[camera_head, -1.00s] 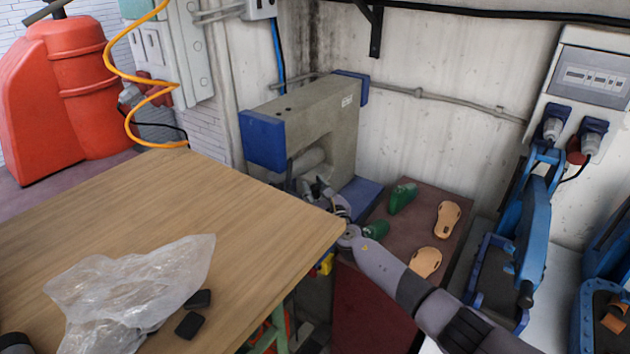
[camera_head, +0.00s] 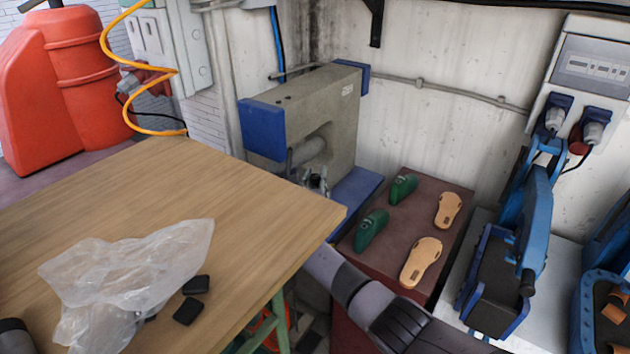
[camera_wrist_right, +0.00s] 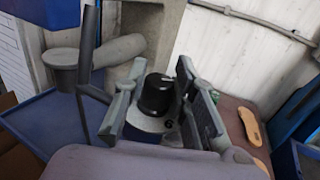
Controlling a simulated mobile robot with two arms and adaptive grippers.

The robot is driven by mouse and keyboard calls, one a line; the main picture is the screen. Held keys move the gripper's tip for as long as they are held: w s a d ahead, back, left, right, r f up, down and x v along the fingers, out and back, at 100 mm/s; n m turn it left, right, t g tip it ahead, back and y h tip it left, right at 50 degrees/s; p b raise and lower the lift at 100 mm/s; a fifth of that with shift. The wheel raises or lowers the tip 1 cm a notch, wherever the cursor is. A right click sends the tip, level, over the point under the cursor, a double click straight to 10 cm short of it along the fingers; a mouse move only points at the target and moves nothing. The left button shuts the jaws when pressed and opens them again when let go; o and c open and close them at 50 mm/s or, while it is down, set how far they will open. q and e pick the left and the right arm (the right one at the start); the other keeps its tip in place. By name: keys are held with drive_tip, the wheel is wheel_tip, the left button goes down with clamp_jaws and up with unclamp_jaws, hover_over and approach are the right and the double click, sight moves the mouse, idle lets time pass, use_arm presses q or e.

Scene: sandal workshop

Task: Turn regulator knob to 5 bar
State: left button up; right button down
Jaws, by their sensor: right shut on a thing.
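The black regulator knob (camera_wrist_right: 157,95) stands between the fingers of my right gripper (camera_wrist_right: 155,80) in the right wrist view. It has a pale mark on its top and a pale plate below with a dark figure on it. My right gripper is shut on the knob. In the head view my right gripper (camera_head: 317,181) shows small in front of the grey press (camera_head: 335,115) with blue ends, just past the table's far corner. My right forearm is partly hidden by the table edge. I cannot read a pressure value.
The wooden table (camera_head: 240,215) carries a crumpled plastic bag (camera_head: 130,275) and small black blocks. A dark red bench (camera_head: 395,240) right of the press holds green lasts (camera_head: 371,230) and tan soles (camera_head: 421,262). Blue machines stand at the right. An orange hose hangs at upper left.

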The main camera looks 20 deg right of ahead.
drive_tip(key=shift+r, duration=0.15)
drive_tip(key=c, duration=1.3)
unclamp_jaws()
drive_tip(key=shift+s+a, duration=0.15)
drive_tip(key=shift+s, duration=0.05)
drive_tip(key=v, duration=0.7)
